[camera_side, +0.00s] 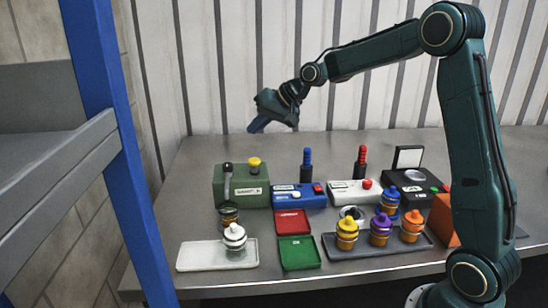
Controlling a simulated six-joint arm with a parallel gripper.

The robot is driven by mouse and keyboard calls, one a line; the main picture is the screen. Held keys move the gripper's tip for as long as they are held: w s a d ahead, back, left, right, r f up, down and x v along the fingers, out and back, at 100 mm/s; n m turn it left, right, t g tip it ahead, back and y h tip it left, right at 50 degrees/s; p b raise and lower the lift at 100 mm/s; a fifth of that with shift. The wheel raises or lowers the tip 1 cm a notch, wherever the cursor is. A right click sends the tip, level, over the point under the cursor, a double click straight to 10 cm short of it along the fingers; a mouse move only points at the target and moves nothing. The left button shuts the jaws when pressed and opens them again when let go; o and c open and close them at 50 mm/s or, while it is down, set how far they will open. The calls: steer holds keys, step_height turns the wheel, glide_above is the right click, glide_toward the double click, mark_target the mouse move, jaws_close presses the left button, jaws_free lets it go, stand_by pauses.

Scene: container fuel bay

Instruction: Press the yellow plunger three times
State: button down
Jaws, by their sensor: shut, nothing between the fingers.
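The yellow plunger (254,163) stands on top of a green box (241,188) with a white label, at the left back of the metal table. A black-tipped post rises from the same box, left of the plunger. The plunger's cap stands up above the box top. My gripper (255,126) is shut and empty. It hangs in the air above and behind the green box, apart from the plunger, with its fingers pointing down and left.
A blue box (299,197), a white box (353,194) and a black device (418,186) stand right of the green box. A white tray (190,257), red tray (292,222), green tray (299,254) and several lidded jars sit in front. A blue post (118,150) stands left.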

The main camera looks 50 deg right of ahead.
mark_target(258, 160)
step_height(258, 160, up, 3)
steer(key=shift+f, duration=0.15)
steer(key=shift+f, duration=0.1)
steer(key=shift+f, duration=4.3)
